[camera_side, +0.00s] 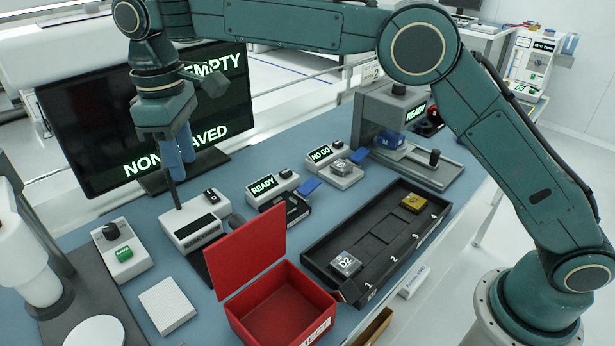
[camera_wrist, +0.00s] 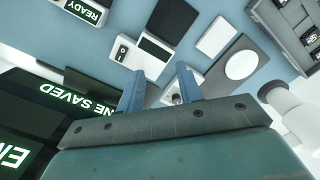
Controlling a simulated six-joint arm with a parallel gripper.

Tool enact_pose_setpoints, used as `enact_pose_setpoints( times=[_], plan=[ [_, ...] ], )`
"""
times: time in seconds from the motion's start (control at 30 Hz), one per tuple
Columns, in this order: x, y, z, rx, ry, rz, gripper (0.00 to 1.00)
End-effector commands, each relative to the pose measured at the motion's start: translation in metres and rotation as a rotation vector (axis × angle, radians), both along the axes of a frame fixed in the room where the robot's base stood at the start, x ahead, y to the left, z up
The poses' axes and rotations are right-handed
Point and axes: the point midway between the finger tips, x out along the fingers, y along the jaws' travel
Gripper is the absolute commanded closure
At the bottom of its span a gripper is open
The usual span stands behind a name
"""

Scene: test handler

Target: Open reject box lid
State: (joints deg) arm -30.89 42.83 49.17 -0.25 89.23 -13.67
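The red reject box (camera_side: 326,293) stands on the blue bench at the front, with a white label ending in "JECT" on its front. Its red lid (camera_side: 248,258) stands up, tilted back on the box's left side, so the box is open. The visible inside looks empty. My gripper (camera_side: 180,168) hangs above the bench, behind and to the left of the lid, apart from it. In the wrist view its two blue fingers (camera_wrist: 161,84) are spread with nothing between them. The box is not visible in the wrist view.
A black numbered tray (camera_side: 325,254) lies right of the box, holding a D2 part (camera_side: 345,263) and a gold part (camera_side: 413,202). A white device with a display (camera_side: 193,227) stands below my gripper. A monitor (camera_side: 90,120) stands behind. A white block (camera_side: 167,305) lies left of the box.

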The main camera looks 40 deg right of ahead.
Motion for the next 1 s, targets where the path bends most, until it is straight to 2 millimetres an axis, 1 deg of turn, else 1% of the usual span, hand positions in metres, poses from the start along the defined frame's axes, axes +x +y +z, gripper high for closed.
enact_pose_setpoints(
  times=[0.03, 0.23, 0.43, 0.73, 0.77, 0.8, 0.87, 1.0],
  plan=[
    [0.008, 0.002, 0.003, 0.013, -0.022, 0.001, 0.59],
    [0.018, 0.001, 0.006, 0.016, -0.028, 0.002, 0.59],
    [0.021, 0.000, 0.008, 0.016, -0.028, 0.003, 0.59],
    [0.022, -0.001, 0.010, 0.017, -0.031, 0.001, 0.60],
    [0.022, -0.001, 0.010, 0.017, -0.031, 0.001, 0.81],
    [0.021, -0.001, 0.010, 0.017, -0.031, 0.001, 0.88],
    [0.020, 0.000, 0.011, 0.018, -0.032, 0.004, 1.00],
    [0.015, 0.006, 0.015, 0.024, -0.040, 0.017, 1.00]
  ],
)
